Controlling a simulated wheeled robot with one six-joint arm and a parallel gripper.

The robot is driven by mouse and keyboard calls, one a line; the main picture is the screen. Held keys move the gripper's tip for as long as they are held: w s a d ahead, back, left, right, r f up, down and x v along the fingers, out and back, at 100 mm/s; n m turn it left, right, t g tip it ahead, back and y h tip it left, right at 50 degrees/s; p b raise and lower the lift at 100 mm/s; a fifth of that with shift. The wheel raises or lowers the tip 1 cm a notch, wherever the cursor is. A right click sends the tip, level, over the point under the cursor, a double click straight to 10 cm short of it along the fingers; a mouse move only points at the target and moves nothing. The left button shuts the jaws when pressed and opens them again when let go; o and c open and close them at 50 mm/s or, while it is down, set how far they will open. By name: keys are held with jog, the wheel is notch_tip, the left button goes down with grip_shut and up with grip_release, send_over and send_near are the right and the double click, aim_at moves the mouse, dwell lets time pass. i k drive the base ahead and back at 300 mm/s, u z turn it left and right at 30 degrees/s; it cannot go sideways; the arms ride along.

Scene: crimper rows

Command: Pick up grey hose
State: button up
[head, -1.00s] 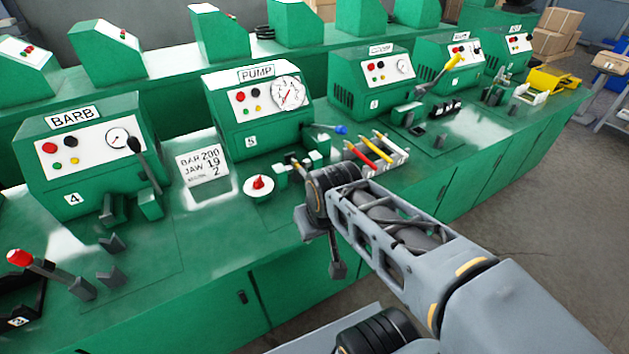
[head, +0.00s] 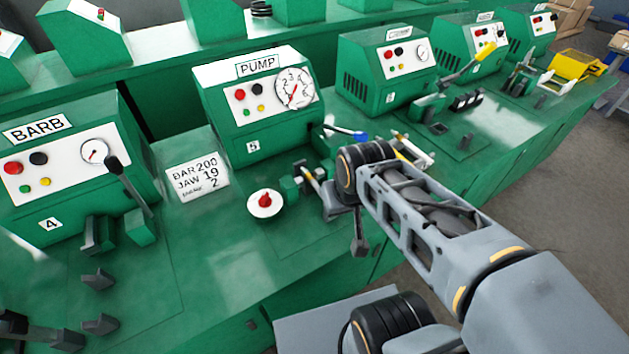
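I cannot make out a grey hose for certain in the head view. A pale tray (head: 428,160) stands right of the PUMP machine, and my wrist hides much of it. A yellow-tipped rod (head: 399,138) shows at its left end; other contents are hidden. My gripper (head: 350,222) hangs over the front of the green bench, just right of and in front of the PUMP machine's small jaw blocks (head: 291,188). Its fingers are small and partly hidden by the wrist, so I cannot tell whether they are open or hold anything.
The PUMP machine (head: 235,122), with a blue-tipped lever (head: 360,136), stands behind my gripper. A white dial with a red knob (head: 265,203) is to its left. The BARB machine (head: 75,175) and a sign (head: 197,178) are further left. Bare bench lies before the sign.

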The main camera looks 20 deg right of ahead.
aim_at(305, 172)
jog(key=k, duration=0.5)
jog(key=u, duration=3.9)
jog(key=k, duration=1.75)
jog(key=z, duration=0.85)
